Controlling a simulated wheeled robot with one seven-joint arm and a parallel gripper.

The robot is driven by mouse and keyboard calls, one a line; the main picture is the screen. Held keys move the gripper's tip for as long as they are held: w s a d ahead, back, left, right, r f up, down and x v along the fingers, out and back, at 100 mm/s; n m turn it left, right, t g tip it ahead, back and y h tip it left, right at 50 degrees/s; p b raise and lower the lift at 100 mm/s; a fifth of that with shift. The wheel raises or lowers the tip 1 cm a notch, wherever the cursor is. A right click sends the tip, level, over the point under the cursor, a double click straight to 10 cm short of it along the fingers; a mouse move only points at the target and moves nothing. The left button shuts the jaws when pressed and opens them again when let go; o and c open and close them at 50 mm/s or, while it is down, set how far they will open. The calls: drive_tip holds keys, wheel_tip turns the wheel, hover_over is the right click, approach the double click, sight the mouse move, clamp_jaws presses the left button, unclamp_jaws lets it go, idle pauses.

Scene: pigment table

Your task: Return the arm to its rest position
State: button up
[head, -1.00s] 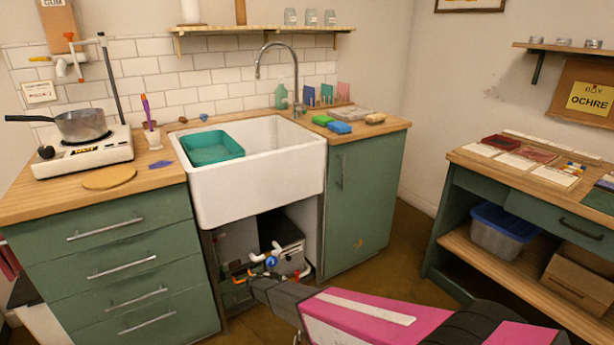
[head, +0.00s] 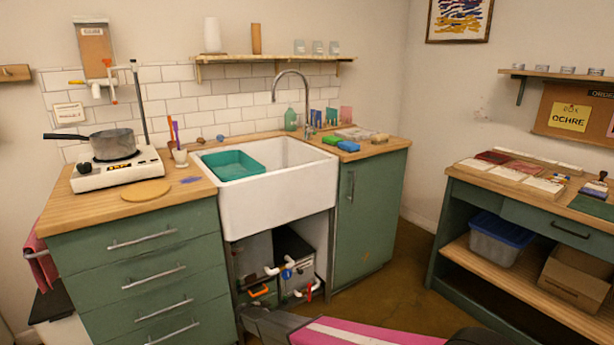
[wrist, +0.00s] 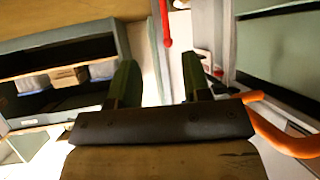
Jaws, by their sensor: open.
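My arm, with a pink and white link, shows at the bottom of the head view, in front of the opening under the sink. My gripper (wrist: 160,85) shows in the wrist view with its two dark fingers apart and nothing between them. In the head view the gripper's fingers cannot be made out; a dark part of my arm reaches the cabinet's lower front.
The white sink (head: 262,207) holds a teal basin (head: 232,166). Pipes (head: 287,270) show in the opening below. Green drawers (head: 150,285) stand left, a desk (head: 490,185) right. A red pipe (wrist: 165,22) and an orange one (wrist: 280,138) lie near the gripper. Brown floor (head: 400,270) lies between.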

drive_tip(key=s+d+r+n+g+y, duration=0.1)
drive_tip(key=s+d+r+n+g, duration=0.2)
drive_tip(key=d+r, duration=0.8)
drive_tip(key=s+d+r+g+y, duration=0.1)
drive_tip(key=s+d+r+g, duration=0.35)
drive_tip(key=d+r, duration=0.65)
drive_tip(key=s+d+r+n+y, duration=0.5)
drive_tip(key=s+d+r+y, duration=0.1)
drive_tip(key=s+d+r, duration=0.7)
drive_tip(key=s+r+g, duration=0.1)
drive_tip(key=s, duration=0.1)
drive_tip(key=shift+s+d+n, duration=0.2)
drive_tip(key=shift+s+n, duration=0.15)
drive_tip(key=shift+n, duration=0.05)
drive_tip(key=shift+f, duration=0.1)
